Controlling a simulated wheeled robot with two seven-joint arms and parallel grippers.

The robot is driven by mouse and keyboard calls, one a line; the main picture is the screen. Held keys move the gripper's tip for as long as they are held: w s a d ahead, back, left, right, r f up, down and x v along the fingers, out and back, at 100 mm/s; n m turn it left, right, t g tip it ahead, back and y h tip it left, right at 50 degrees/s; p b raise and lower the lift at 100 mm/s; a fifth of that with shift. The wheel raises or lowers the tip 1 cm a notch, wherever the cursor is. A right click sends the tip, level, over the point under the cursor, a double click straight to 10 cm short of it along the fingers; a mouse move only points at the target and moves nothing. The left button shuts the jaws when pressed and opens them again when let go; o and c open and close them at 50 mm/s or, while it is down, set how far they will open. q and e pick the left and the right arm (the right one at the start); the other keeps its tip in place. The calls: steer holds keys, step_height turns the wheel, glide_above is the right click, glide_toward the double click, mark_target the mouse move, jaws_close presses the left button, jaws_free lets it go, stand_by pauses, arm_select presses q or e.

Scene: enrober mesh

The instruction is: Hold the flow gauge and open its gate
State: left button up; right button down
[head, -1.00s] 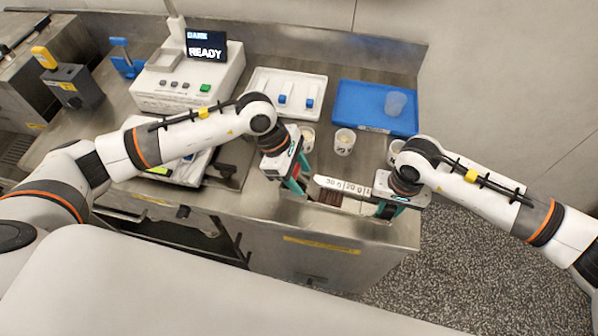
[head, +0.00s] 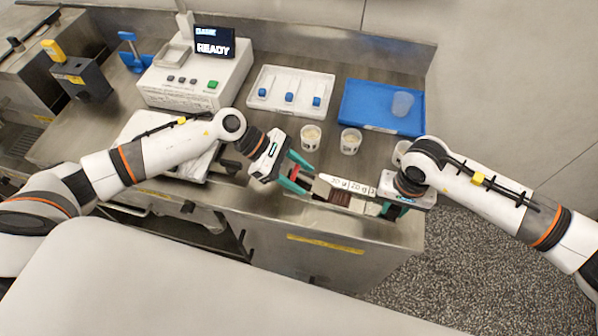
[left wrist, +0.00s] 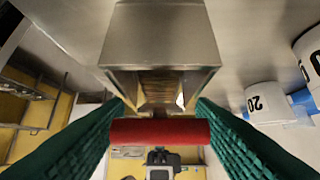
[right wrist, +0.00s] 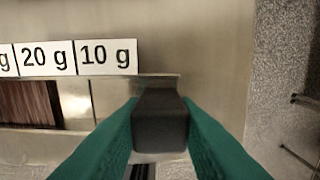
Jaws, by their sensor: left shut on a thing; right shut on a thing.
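The flow gauge (head: 352,186) is a metal channel with a white weight scale along its top and brown content inside. It lies along the front counter edge. In the right wrist view its labels (right wrist: 77,56) read 20 g and 10 g. My right gripper (head: 391,208) is shut on the gauge's dark handle (right wrist: 160,122) at the right end. My left gripper (head: 305,172) is at the left end, shut on a red bar (left wrist: 160,131), apparently the gate's handle. Behind the bar, the left wrist view shows the channel's open end (left wrist: 160,88). Whether the gate is open is unclear.
White cups (head: 311,137) and (head: 350,141) stand just behind the gauge. A white tray (head: 262,78) and a blue tray (head: 356,113) with a clear cup are further back. A machine (head: 180,98) with a READY display stands at the left.

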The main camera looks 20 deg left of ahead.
stand_by(0.3)
arm_select(q)
steer(key=o, duration=0.9)
steer(key=v, duration=1.2)
arm_select(e)
steer(key=c, duration=1)
jaws_free()
steer(key=shift+c, duration=0.2)
